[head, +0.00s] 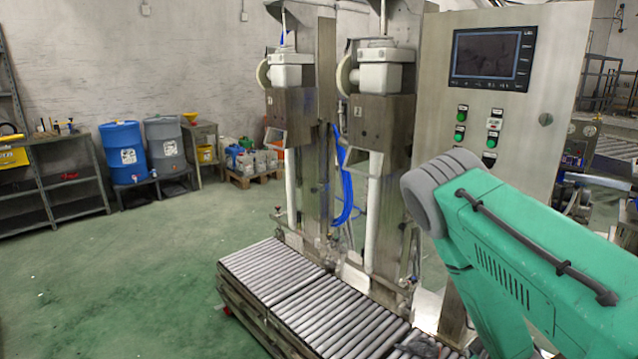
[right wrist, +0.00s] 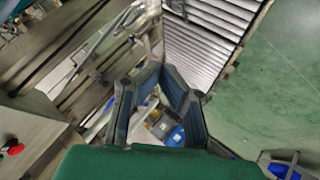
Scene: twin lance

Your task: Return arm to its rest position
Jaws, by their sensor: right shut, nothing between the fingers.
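My right arm (head: 530,250), green with a grey elbow joint, comes in from the right in the head view and bends downward in front of the machine. My right gripper (right wrist: 162,84) shows in the right wrist view with its two dark blue-grey fingers converging at the tips. It is shut and empty. Its fingers lie in front of the machine's lower parts and the roller area. A dark shape at the bottom of the head view may be part of it, but I cannot tell. My left arm and gripper are not in view.
A roller conveyor (head: 290,285) stands below two lance filling columns (head: 375,135). A steel control cabinet (head: 540,120) with a screen and buttons stands close behind my right arm. Blue (head: 122,152) and grey drums stand far left. Green floor (head: 110,270) is clear at left.

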